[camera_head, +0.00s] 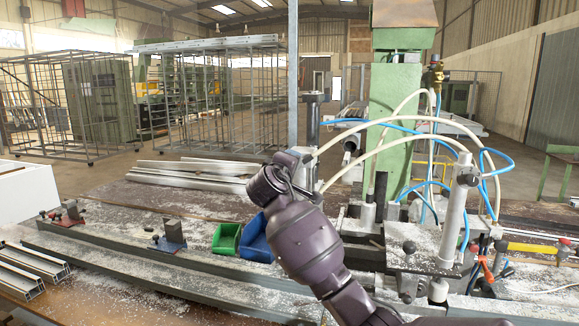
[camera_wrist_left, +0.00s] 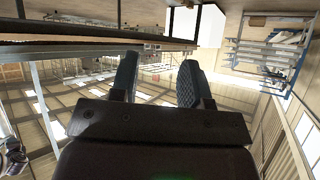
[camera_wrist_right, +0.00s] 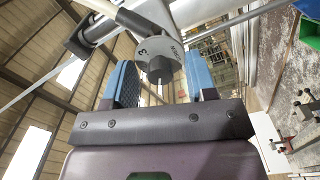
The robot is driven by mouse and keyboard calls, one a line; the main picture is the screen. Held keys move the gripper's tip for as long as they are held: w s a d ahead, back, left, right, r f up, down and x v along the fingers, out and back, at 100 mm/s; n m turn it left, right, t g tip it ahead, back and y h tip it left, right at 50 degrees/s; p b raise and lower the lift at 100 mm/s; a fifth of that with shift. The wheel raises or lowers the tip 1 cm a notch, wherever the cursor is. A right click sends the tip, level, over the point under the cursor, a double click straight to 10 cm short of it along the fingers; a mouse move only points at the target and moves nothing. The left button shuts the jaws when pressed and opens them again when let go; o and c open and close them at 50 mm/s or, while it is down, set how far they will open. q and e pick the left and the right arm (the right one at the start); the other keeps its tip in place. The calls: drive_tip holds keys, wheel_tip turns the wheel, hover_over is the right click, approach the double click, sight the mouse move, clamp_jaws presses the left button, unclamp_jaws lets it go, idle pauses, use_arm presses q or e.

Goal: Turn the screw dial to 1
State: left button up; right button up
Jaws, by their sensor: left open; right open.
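The screw dial (camera_wrist_right: 159,47) shows in the right wrist view as a grey disc with a dark round knob (camera_wrist_right: 160,72) at its centre. A figure that looks like 3 is on its face; the other marks are too small to read surely. My right gripper (camera_wrist_right: 160,82) is open, its blue fingers on either side of the knob with gaps. Contact does not show. In the head view my right arm reaches up to the clamp; its wrist hides the dial and the fingers. My left gripper (camera_wrist_left: 158,80) is open and empty in the left wrist view, away from the bench.
The clamp's black post (camera_head: 313,120) stands beside my right wrist. Green (camera_head: 226,239) and blue (camera_head: 256,240) bins sit left of my right arm. Pneumatic cylinders, hoses and a green column (camera_head: 393,120) crowd the right. Aluminium profiles (camera_head: 32,262) lie at the left.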

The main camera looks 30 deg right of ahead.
drive_tip(key=shift+a, duration=0.15)
drive_tip(key=b+v, duration=0.2)
drive_tip(key=v, duration=0.8)
drive_tip(key=shift+s+a, duration=0.2)
